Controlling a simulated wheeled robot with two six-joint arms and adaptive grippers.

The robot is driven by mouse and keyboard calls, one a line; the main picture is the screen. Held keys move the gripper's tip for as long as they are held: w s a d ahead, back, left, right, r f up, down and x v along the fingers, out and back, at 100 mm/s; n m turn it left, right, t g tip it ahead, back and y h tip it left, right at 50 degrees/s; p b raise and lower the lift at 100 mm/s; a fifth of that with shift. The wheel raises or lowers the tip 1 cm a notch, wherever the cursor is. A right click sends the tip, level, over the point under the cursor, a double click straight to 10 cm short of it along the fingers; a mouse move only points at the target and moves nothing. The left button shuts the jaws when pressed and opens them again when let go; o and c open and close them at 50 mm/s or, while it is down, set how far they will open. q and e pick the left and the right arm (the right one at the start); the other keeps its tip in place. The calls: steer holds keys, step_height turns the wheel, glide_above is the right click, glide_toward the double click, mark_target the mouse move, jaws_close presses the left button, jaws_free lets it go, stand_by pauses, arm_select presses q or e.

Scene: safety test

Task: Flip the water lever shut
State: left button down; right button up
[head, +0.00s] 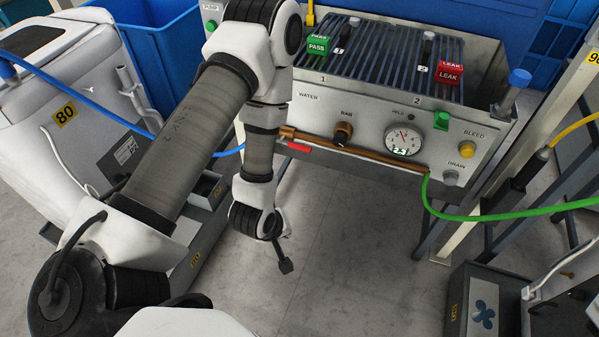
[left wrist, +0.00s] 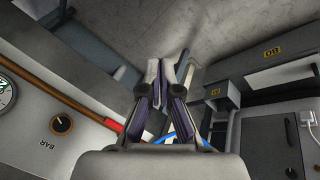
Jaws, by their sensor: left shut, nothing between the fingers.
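The water lever (head: 299,147) has a red handle. It lies roughly along the copper pipe (head: 360,158) under the WATER label on the test bench front. In the left wrist view the red lever (left wrist: 114,125) shows left of my fingers. My left gripper (head: 285,266) hangs below and in front of the bench, apart from the lever. Its fingers (left wrist: 168,68) are together and empty. My left arm hides the left end of the bench. My right gripper is in neither view.
The bench front (head: 315,112) carries a BAR knob (head: 343,134), a gauge (head: 403,139) and BLEED and DRAIN buttons. A blue hose (head: 229,152) runs left and a green hose (head: 500,218) right. The floor (head: 350,260) below is clear. A dark box (head: 485,300) stands lower right.

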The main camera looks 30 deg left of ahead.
arm_select(q)
steer(key=w+a+f+n+t+y+b, duration=0.1)
steer(key=w+a+f+n+t+b, duration=0.15)
steer(key=w+f+n+b, duration=0.3)
steer(key=w+a+f+n+t+b, duration=0.25)
steer(key=w+n+b, duration=0.25)
steer(key=n+b, duration=0.3)
steer(key=w+a+r+n+t+y+b, duration=0.1)
steer(key=w+a+n+t+y+b, duration=0.2)
steer(key=w+n+b, duration=0.5)
steer(key=w+a+n+t+b, duration=0.3)
steer(key=w+a+n+b, duration=0.3)
steer(key=b, duration=0.3)
steer(key=shift+n, duration=0.25)
steer(key=r, duration=0.1)
steer(key=d+r, duration=0.1)
steer(key=r, duration=0.2)
steer(key=shift+d+r+b, duration=0.25)
steer(key=shift+d+b, duration=0.05)
steer(key=shift+b, duration=0.1)
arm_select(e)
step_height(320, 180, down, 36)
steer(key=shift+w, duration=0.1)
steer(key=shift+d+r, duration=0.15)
